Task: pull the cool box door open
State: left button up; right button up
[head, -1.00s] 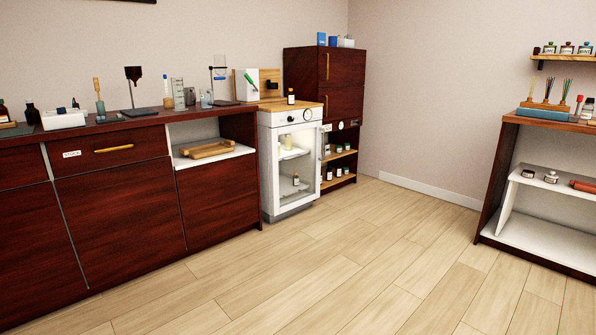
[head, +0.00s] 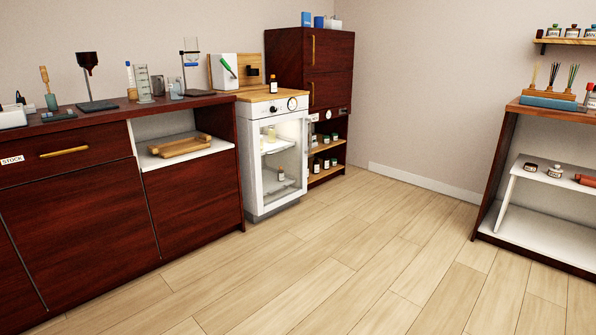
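The cool box (head: 250,165) is a white cabinet with a wooden top, standing at the end of the dark red counter. Its glass door (head: 283,178) is on the front and seems shut, with a pale upright handle (head: 307,150) along the right edge. Lit shelves with a few small items show through the glass. Neither of my grippers is in the head view.
The dark red counter (head: 75,215) with lab ware runs along the left. A tall dark cabinet (head: 327,70) with open lower shelves stands right of the cool box. An open shelf unit (head: 490,190) is at the right. The wooden floor (head: 330,265) between is clear.

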aim_at(260, 209)
jog(key=i, duration=3.5)
